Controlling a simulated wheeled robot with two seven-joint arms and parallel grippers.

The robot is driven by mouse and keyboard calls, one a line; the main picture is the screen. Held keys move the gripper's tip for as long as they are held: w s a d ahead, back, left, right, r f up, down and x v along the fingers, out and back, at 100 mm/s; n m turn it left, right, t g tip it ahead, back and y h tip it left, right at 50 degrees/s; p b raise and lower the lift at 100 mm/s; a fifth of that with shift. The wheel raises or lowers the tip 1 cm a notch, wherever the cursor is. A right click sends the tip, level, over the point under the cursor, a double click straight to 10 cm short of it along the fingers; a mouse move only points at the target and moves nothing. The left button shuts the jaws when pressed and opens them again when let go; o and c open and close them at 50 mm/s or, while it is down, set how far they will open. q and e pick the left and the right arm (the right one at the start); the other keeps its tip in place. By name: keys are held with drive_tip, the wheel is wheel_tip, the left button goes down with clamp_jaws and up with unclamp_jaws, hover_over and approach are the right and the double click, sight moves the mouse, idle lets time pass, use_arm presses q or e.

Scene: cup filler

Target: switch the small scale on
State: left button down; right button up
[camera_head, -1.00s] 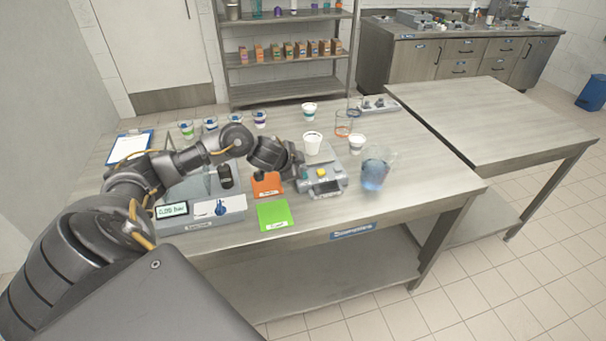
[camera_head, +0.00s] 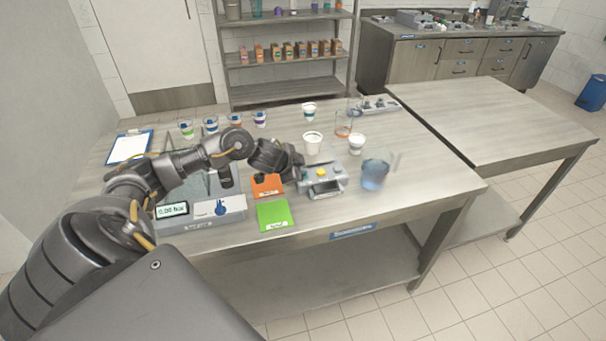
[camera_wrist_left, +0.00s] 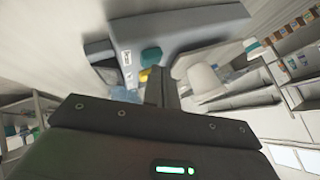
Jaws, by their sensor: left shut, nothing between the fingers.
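A small grey device, seemingly the small scale (camera_head: 325,184), stands at the middle of the table near its front edge. It has a yellow button on top and a small front panel; I cannot read a display there. My left gripper (camera_head: 299,172) is shut and empty at the device's left side. The arm partly hides that side, and I cannot tell whether the fingertips touch it. In the left wrist view the shut fingers (camera_wrist_left: 163,88) are in front of a grey body (camera_wrist_left: 180,40) with a dark green and a yellow button. My right gripper is not in view.
A white cup (camera_head: 312,141) stands just behind the device, a water jug (camera_head: 375,172) to its right. Orange (camera_head: 267,186) and green (camera_head: 274,215) mats lie to its left. A larger grey machine (camera_head: 200,212) with a lit display is at left. Several small cups stand behind.

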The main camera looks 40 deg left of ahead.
use_arm(q)
drive_tip(key=shift+f, duration=0.25)
idle(0.3)
drive_tip(key=shift+r, duration=0.1)
drive_tip(key=shift+r+p, duration=0.6)
drive_tip(key=shift+p, duration=0.25)
wheel_tip(320, 180, up, 6)
drive_tip(key=p, duration=0.7)
drive_tip(key=shift+f, duration=0.1)
